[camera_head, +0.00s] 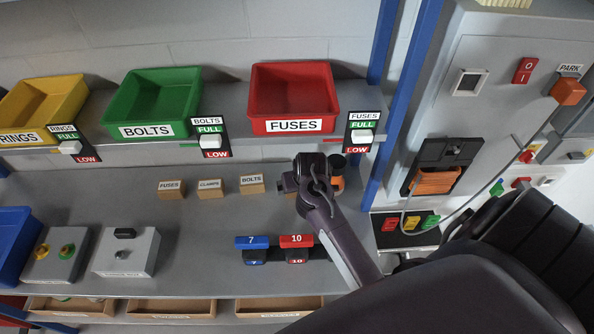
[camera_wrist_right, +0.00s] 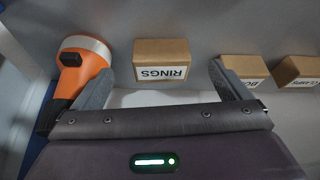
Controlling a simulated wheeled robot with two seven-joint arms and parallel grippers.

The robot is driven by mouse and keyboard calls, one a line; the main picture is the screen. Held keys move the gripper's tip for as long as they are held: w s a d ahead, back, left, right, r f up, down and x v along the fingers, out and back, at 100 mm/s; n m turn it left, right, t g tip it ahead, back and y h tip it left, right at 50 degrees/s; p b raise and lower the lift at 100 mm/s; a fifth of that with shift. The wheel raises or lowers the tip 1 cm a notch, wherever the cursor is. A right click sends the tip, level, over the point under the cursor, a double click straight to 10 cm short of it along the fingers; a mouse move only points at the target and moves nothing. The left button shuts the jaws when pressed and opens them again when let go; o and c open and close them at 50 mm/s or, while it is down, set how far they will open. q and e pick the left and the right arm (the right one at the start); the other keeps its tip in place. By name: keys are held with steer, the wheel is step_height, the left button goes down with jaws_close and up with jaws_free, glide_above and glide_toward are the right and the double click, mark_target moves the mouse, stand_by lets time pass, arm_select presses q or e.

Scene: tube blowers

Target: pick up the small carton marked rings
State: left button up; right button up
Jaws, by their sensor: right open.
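The small tan carton marked RINGS (camera_wrist_right: 161,50) stands on the grey shelf in the right wrist view, its label upside down in that picture. My right gripper (camera_wrist_right: 160,68) is open, with one finger on each side of the carton's near part. The fingers look apart from its sides; whether they touch cannot be told. In the head view my right gripper (camera_head: 313,178) is over the row of small cartons and hides most of the rings carton. My left gripper is not in view.
An orange flashlight (camera_wrist_right: 82,72) stands close beside the left finger. A bolts carton (camera_wrist_right: 243,70) is close to the right finger, with a clamps carton (camera_wrist_right: 299,72) beyond.

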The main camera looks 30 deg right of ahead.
steer(key=shift+w+d, duration=0.35)
steer(key=shift+w, duration=0.55)
steer(key=x, duration=0.5)
steer(key=shift+w+p, duration=0.15)
steer(key=shift+p, duration=0.15)
steer(key=c, duration=1.1)
